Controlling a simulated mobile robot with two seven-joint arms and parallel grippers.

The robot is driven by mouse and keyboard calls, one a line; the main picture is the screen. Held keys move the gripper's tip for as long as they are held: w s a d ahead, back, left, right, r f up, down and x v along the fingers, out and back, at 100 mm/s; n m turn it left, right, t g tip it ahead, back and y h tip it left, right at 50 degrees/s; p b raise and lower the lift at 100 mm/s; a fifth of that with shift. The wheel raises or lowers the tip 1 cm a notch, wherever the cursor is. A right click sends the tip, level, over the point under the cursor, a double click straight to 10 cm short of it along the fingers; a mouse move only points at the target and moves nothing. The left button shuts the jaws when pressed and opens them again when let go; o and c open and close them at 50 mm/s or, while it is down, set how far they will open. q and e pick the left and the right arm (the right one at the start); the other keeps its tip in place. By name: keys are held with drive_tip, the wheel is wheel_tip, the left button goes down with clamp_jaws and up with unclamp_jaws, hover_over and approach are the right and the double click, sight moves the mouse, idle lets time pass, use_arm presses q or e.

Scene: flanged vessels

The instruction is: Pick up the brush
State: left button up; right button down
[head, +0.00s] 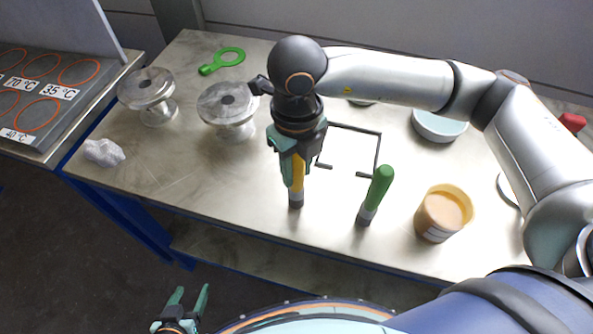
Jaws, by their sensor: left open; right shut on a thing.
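My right gripper (292,172) points down over the middle of the table and is shut on a brush with a yellow handle (297,186). The brush is upright, with its dark end down; I cannot tell whether that end touches the table. The gripper hides the upper handle. A similar tool with a green handle (379,188) and a dark lower end stands to the right, apart from the gripper. My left gripper (188,298) is open and empty, low in front of the table's near edge.
Two flanged vessels (147,90) (229,108) stand at the left, with a crumpled white cloth (104,152) and a green ring tool (229,58). A black frame outline (350,128) lies behind the brush. A tub of orange-brown contents (443,214) and a shallow dish (438,125) stand right.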

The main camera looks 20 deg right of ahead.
sight(296, 158)
drive_tip(key=shift+r, duration=0.45)
wheel_tip(296, 158, up, 2)
drive_tip(key=shift+a+r+b, duration=0.1)
drive_tip(key=shift+r+b, duration=0.1)
drive_tip(key=shift+b, duration=0.3)
drive_tip(key=s+a+r+b, duration=0.1)
drive_tip(key=s+a+r, duration=0.8)
drive_tip(key=a, duration=0.1)
drive_tip(key=shift+a+r, duration=0.25)
drive_tip(key=shift+r, duration=0.1)
idle(1.2)
